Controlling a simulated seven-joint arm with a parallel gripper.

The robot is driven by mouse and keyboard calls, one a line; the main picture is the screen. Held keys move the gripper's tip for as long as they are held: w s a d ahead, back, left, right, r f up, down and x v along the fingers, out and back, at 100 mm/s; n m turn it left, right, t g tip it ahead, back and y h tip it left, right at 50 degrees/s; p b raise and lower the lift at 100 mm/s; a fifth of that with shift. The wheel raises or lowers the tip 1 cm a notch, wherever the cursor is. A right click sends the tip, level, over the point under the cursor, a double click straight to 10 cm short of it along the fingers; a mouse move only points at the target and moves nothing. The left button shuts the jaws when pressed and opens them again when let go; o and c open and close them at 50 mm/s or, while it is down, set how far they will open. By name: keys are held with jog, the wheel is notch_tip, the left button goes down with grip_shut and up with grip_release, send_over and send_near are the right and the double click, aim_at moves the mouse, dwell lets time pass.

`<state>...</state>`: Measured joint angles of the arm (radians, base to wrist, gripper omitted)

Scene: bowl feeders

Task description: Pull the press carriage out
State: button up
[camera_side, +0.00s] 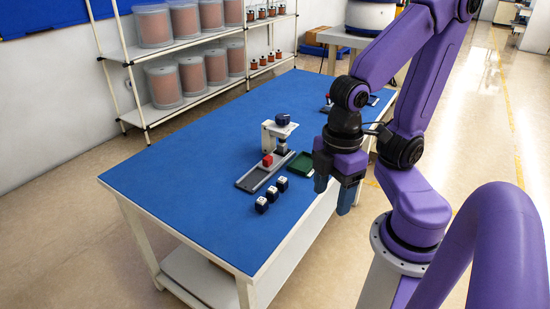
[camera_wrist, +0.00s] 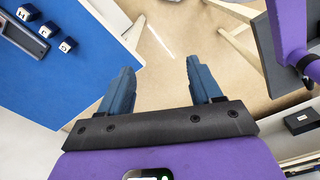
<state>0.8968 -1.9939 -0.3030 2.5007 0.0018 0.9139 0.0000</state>
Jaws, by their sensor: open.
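The press (camera_side: 272,130) stands on the blue table with a pale frame and a dark blue knob on top. A grey track (camera_side: 252,180) runs from under it toward the near left. A small red block (camera_side: 267,160) sits on the track beside the press; I cannot tell whether it is part of the carriage. In the wrist view only an end of the track (camera_wrist: 22,38) shows, at the upper left. My gripper (camera_side: 333,198) is open and empty, pointing down to the right of the press, apart from it. Its two fingers (camera_wrist: 160,70) are wide apart over the floor in the wrist view.
Three dark blue cubes with white, marked tops (camera_side: 273,193) stand in a row near the track; they also show in the wrist view (camera_wrist: 48,28). A green tray (camera_side: 302,166) lies right of the press. The left part of the blue table (camera_side: 190,170) is clear.

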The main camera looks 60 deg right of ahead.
jog(key=w+d+m, duration=0.2)
jog(key=w+m, duration=0.1)
jog(key=w, duration=0.9)
jog(key=w+d+m, duration=0.2)
jog(key=w+m, duration=0.1)
jog(key=w, duration=0.9)
jog(key=m, duration=0.7)
send_over(268, 157)
notch_tip(268, 157, down, 6)
notch_tip(268, 157, down, 18)
jog(key=shift+a+r, duration=0.15)
